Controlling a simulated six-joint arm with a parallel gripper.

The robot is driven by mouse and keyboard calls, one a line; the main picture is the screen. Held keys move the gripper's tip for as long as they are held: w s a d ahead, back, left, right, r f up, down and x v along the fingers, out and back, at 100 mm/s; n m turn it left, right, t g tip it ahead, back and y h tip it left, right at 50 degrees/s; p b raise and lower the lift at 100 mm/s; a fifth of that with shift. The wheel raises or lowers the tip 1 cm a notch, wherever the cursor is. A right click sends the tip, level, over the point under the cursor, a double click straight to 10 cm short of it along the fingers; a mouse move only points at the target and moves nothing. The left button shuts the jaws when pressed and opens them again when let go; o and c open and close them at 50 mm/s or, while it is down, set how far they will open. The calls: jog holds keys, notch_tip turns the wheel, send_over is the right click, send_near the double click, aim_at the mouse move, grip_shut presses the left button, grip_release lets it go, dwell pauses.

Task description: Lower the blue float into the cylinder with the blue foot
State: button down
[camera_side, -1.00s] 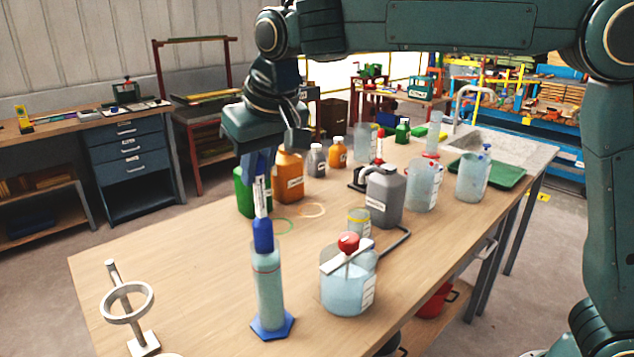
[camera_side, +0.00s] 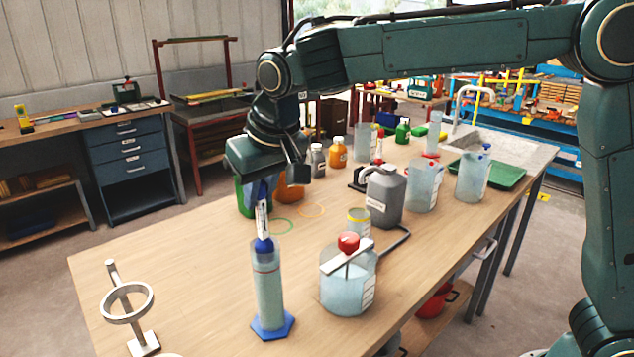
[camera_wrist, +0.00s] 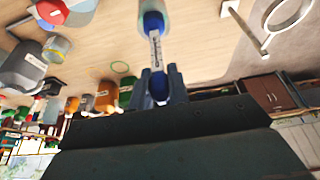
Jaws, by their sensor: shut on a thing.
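The cylinder (camera_side: 268,295) stands upright on its blue hexagonal foot (camera_side: 272,327) near the table's front, holding clear liquid with a red line near its top. The blue float has a white scale stem (camera_side: 262,220) and a blue body (camera_side: 263,245). The body now sits at the cylinder's mouth, its lower part inside the glass. My gripper (camera_side: 258,190) is above the cylinder, shut on the top of the stem. In the wrist view the gripper fingers (camera_wrist: 160,88) close around the float's upper end, with the stem (camera_wrist: 155,48) leading to the cylinder's mouth.
A jar with a red knob (camera_side: 347,243) stands close to the right of the cylinder. A ring stand (camera_side: 127,303) is at the left. A grey jug (camera_side: 385,195) and several bottles stand behind. The table between ring stand and cylinder is clear.

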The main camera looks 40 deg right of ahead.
aim_at(264, 214)
jog(key=shift+f, duration=2.7)
jog(key=c, duration=1.3)
grip_release()
jog(key=shift+o, duration=0.2)
jog(key=v, duration=1.4)
jog(key=shift+f, duration=0.1)
